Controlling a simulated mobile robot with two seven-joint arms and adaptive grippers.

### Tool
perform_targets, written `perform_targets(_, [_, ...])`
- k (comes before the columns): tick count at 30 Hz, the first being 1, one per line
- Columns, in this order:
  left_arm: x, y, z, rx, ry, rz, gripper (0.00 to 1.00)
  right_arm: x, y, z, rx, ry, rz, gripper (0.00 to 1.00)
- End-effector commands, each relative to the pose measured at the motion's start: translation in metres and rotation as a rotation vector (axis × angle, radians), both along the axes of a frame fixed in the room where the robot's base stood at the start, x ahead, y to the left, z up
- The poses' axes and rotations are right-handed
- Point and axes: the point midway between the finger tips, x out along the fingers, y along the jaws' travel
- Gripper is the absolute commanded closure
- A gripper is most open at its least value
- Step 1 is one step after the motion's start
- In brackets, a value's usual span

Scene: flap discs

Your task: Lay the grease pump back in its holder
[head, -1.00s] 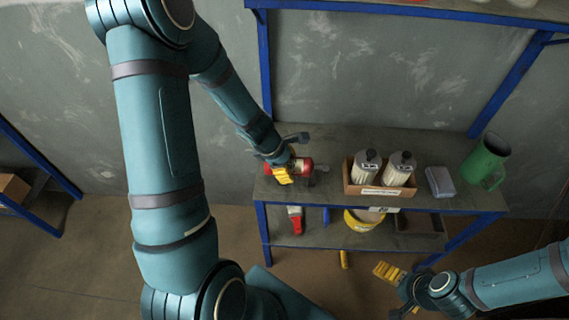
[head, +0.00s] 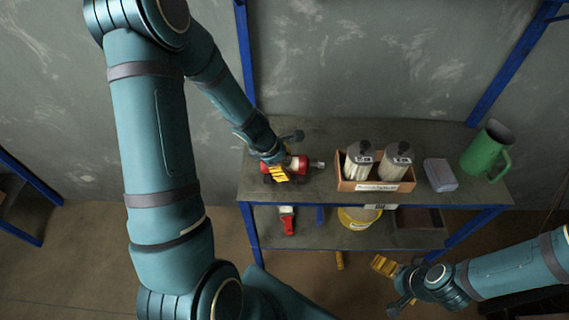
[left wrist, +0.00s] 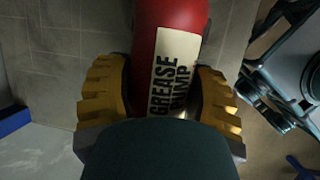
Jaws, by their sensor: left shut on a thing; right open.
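The red grease pump (head: 299,163) is gripped by my left gripper (head: 283,173) at the left end of the upper shelf board. Its metal end points right. In the left wrist view the pump (left wrist: 172,35) lies between the yellow fingers, its pale label reading "GREASE PUMP". I cannot tell whether it touches the shelf or a support. Dark parts show around the gripper, but I cannot make out a holder clearly. My right gripper (head: 384,266) is open and empty, low in front of the shelf at the right.
A box (head: 345,185) with two grey-white bottles stands right of the pump. Further right are a grey case (head: 440,175) and a green jug (head: 486,152). The lower shelf (head: 330,238) holds a red-and-white item (head: 287,221) and a yellow bucket (head: 357,218). Blue posts frame the shelf.

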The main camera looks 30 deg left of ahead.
Motion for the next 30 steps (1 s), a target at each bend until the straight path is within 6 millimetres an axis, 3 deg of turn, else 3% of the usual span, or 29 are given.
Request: perform_targets(30, [0.000, 0.000, -0.010, -0.002, -0.001, 0.000, 0.85, 0.000, 0.000, -0.008, 0.000, 0.000, -0.001, 0.00])
